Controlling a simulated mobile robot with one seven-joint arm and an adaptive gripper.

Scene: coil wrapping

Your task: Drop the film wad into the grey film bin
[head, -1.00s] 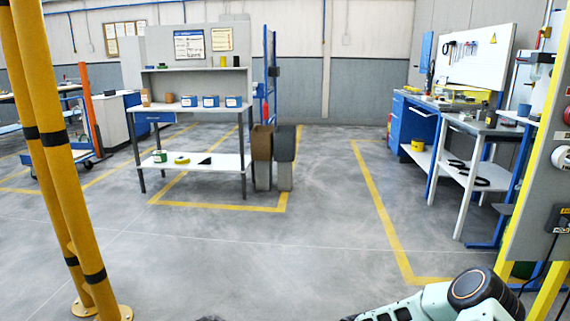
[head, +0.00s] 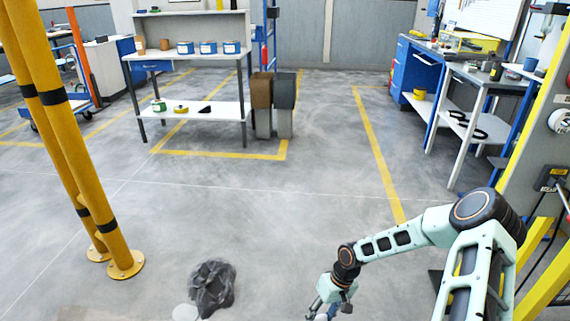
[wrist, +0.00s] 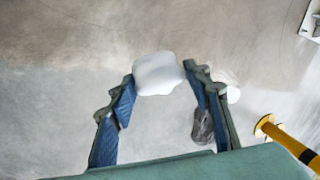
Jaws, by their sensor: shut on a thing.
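The film wad (wrist: 158,74) is a pale white lump in the wrist view. It sits between the blue-padded fingertips of my gripper (wrist: 157,82), which is shut on it, with grey floor behind. In the head view my gripper (head: 328,311) is at the bottom edge, partly cut off, and I cannot make out the wad there. The dark grey bin (head: 284,92) stands on the floor across the room, beside a brown bin (head: 261,90) at the right end of a workbench. My gripper is far from both bins.
A dark crumpled bag (head: 212,287) and a pale piece (head: 186,312) lie on the near floor. Yellow posts (head: 85,170) stand at left, a workbench (head: 190,110) behind. Blue cabinets (head: 413,75) and a table (head: 470,125) stand at right. The middle floor is clear.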

